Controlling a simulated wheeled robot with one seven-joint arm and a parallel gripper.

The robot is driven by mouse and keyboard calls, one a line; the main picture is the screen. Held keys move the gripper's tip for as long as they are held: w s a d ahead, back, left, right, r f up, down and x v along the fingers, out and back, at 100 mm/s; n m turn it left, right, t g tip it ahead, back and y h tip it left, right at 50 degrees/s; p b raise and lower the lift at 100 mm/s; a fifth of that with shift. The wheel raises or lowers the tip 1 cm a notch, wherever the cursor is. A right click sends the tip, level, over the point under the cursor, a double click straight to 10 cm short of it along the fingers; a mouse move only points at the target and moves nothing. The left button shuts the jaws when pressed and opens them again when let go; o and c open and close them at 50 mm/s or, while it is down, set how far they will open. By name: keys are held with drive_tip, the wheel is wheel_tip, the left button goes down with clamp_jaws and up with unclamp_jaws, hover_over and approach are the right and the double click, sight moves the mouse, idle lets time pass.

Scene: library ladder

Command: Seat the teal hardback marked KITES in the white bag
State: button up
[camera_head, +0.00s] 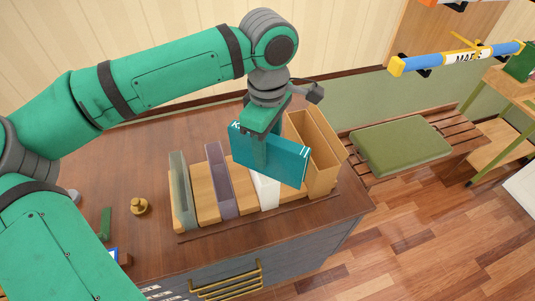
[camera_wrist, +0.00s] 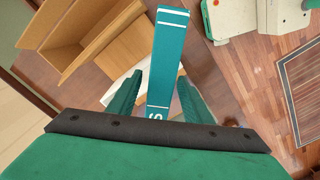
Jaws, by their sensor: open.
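The teal hardback (camera_head: 285,160) is tilted across the row of holders, its lower edge over the white bag (camera_head: 266,191). My gripper (camera_head: 260,165) is at the book from above, one finger showing across its face. In the wrist view the book's spine (camera_wrist: 167,55) lies between the two fingers of my gripper (camera_wrist: 160,88). The jaws are open, with gaps visible beside the book. The book hides the bag's top, and I cannot tell whether its lower edge touches the bag. A white patch of the bag (camera_wrist: 117,90) shows beside the left finger.
A purple holder (camera_head: 219,182) and a grey-green holder (camera_head: 180,190) stand to the left. A tall cardboard box (camera_head: 325,150) stands close on the right. A brass knob (camera_head: 139,206) is on the cabinet top. A bench with a green cushion (camera_head: 402,146) is beyond.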

sight(268, 157)
wheel_tip(268, 157, down, 4)
drive_tip(key=shift+r, duration=0.1)
drive_tip(key=shift+c, duration=0.3)
clamp_jaws()
drive_tip(key=shift+w+r, duration=0.1)
